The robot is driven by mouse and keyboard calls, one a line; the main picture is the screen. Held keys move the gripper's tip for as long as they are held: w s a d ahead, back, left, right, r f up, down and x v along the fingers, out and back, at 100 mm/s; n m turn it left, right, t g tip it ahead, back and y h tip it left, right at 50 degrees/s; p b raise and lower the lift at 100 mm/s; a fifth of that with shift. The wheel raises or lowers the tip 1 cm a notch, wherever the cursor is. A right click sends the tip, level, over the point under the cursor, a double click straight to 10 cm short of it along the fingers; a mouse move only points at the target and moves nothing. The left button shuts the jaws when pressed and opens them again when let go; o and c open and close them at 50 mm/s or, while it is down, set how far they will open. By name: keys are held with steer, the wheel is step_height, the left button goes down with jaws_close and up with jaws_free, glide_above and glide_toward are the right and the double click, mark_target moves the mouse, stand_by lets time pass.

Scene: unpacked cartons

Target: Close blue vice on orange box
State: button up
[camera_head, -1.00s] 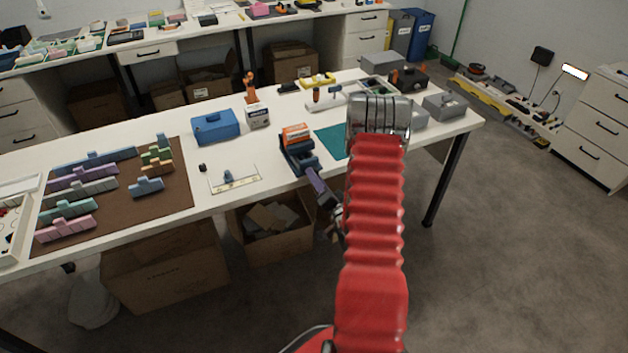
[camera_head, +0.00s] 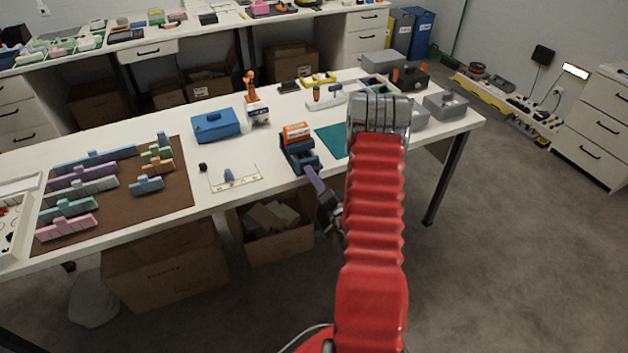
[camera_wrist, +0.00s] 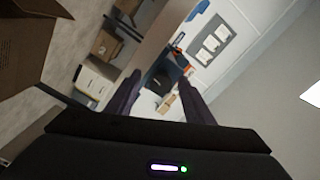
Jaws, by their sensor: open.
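The blue vice (camera_head: 301,157) stands near the front edge of the white table in the head view. The orange box (camera_head: 296,133) sits upright at its top, between or against the jaws; I cannot tell whether the jaws touch it. My gripper (camera_head: 309,172) reaches up from the front edge, with its purple finger just in front of the vice. My red arm hides the part behind it. In the wrist view my gripper (camera_wrist: 160,82) is open, its two dark fingers apart with nothing held between them.
A blue toolbox (camera_head: 215,125) stands left of the vice. A teal mat (camera_head: 330,141) lies to the right. A brown mat (camera_head: 120,195) with several coloured blocks is on the left. An open carton (camera_head: 270,235) stands below the table edge.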

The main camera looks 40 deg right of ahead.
steer(key=shift+r, duration=0.1)
steer(key=v, duration=1.3)
steer(key=shift+s, duration=0.4)
steer(key=shift+a, duration=0.1)
steer(key=n, duration=1.3)
steer(key=shift+w+d+r, duration=0.3)
steer(key=shift+r, duration=0.1)
